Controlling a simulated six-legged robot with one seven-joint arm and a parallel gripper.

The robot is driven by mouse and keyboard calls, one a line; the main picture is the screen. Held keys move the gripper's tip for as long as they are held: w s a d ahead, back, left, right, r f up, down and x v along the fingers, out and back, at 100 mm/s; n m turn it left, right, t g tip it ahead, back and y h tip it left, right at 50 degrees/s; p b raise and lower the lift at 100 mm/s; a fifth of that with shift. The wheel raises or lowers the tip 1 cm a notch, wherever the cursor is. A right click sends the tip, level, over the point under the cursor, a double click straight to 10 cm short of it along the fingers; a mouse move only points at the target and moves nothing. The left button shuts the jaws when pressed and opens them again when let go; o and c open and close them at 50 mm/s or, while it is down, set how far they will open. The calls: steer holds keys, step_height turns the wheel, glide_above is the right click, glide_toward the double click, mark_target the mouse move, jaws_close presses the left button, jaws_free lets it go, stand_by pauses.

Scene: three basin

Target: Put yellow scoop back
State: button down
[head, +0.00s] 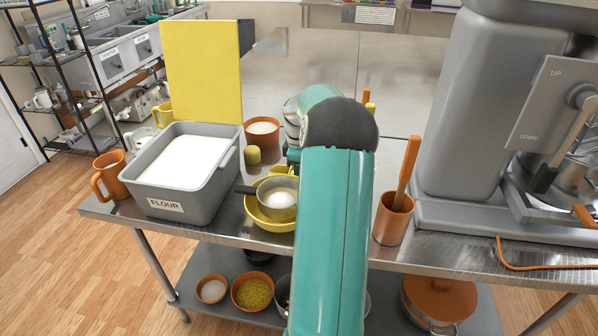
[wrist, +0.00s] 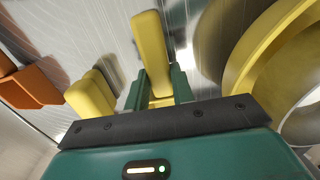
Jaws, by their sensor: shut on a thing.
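My gripper (wrist: 157,85) is shut on a long yellow handle, which I take to be the yellow scoop (wrist: 150,45); the scoop's cup is not clear. In the head view my teal arm hides most of the gripper and the held piece. A second yellow piece (wrist: 90,95) shows left of the fingers in the wrist view. A yellow bowl (head: 262,220) with a grey handled pan (head: 279,205) in it stands left of my arm, and the bowl's curved rim shows at the right of the wrist view (wrist: 250,50).
A grey flour bin (head: 150,190), an orange mug (head: 108,173) and a yellow board (head: 200,65) stand left. An orange crock (head: 391,225) and a large grey mixer (head: 475,110) stand right. The far tabletop (head: 300,60) is clear.

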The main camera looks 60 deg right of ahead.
steer(key=shift+f, duration=0.15)
steer(key=c, duration=1.2)
jaws_free()
step_height(320, 180, up, 12)
steer(key=w+a+r+h, duration=0.1)
steer(key=w+a+r, duration=0.2)
steer(key=a, duration=0.5)
steer(key=w+a+r, duration=0.2)
steer(key=a+r, duration=0.2)
steer(key=a, duration=0.5)
steer(key=s+a+r+m+t, duration=0.1)
steer(key=s+a+m+t, duration=0.15)
steer(key=a, duration=0.95)
steer(key=s+a+r+m+t, duration=0.1)
steer(key=s+a, duration=0.3)
steer(key=a, duration=0.8)
steer(key=s+a+f, duration=0.1)
steer(key=s+a, duration=0.1)
steer(key=a, duration=0.1)
steer(key=s+a+f+t, duration=0.1)
steer(key=s+a, duration=0.2)
steer(key=s+a+f+m+t+y, duration=0.1)
steer(key=s+a+f, duration=0.1)
steer(key=s+a, duration=0.1)
steer(key=shift+s+a+f, duration=0.1)
steer(key=shift+s, duration=0.1)
